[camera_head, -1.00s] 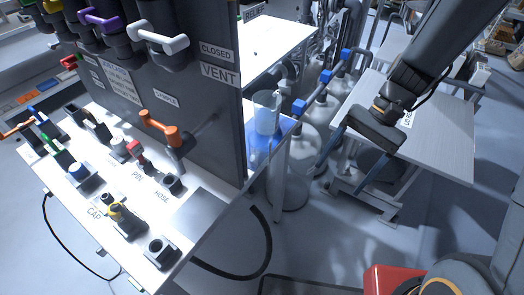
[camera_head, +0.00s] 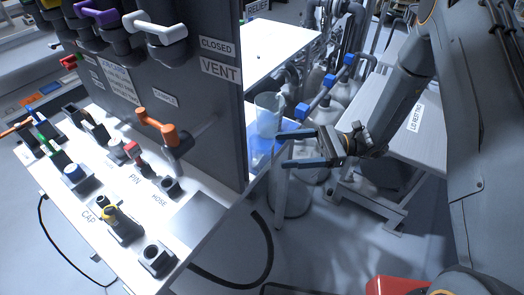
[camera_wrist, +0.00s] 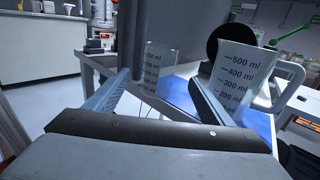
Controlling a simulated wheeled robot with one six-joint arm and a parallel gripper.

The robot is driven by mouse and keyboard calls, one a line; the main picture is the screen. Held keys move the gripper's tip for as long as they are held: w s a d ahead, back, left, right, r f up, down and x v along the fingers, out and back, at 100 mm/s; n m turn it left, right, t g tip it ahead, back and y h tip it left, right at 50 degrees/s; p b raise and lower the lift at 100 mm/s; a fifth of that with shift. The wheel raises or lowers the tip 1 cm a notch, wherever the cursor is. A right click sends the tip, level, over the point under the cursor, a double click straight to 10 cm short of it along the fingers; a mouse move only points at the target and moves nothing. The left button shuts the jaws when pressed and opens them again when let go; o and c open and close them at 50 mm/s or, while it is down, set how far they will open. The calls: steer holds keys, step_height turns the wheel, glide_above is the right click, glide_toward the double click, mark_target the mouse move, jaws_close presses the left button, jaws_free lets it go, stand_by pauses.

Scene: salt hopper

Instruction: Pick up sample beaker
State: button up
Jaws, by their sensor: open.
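A clear beaker (camera_head: 267,115) stands upright on a blue surface (camera_head: 286,126) beside the grey panel in the head view. In the wrist view, a clear graduated vessel (camera_wrist: 155,62) shows beyond and between the fingers. A larger jug (camera_wrist: 240,75) with a handle and marks up to 500 ml stands to its right, partly behind the right finger. I cannot tell which of these is the beaker in the head view. My gripper (camera_head: 290,149) is open and empty, its fingers pointing left towards the blue surface. The fingers also show in the wrist view (camera_wrist: 160,78).
The grey panel (camera_head: 215,120) with valve handles rises left of the beaker. A white bench (camera_head: 90,185) with caps and fittings lies in front of it. Pipes with blue fittings (camera_head: 325,92) stand behind my gripper. A grey table (camera_head: 418,140) is at right.

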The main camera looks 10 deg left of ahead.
mark_target(271, 149)
steer(key=p+x, duration=0.2)
steer(key=x, duration=0.3)
steer(key=shift+s+a+r+p, duration=0.2)
steer(key=shift+a+p, duration=0.1)
steer(key=shift+p, duration=0.05)
steer(key=c, duration=1.2)
steer(key=shift+w+d+r, duration=0.1)
